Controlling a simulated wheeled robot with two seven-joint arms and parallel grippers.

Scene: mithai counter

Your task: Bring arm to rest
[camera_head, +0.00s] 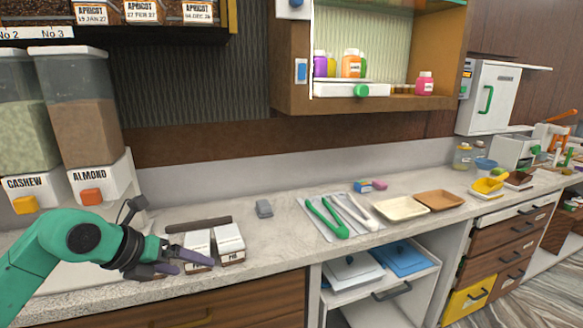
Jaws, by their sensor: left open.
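My left arm (72,243) is green and comes in from the left, low over the counter. My left gripper (205,262) is open, with its dark grey fingers pointing right. It is in front of two small white-lidded boxes, the left box (197,243) and the right box (229,238). One finger overlaps the left box in the picture; I cannot tell whether it touches. Nothing shows held between the fingers. My right arm and right gripper are not in view.
Cashew (22,120) and almond (84,108) dispensers stand at the left. Green-handled tongs (327,218) lie on a tray right of centre, with a cream tray (400,208) and a brown tray (439,200) beyond. A wall cabinet (290,70) hangs above. Counter near the grey block (264,208) is clear.

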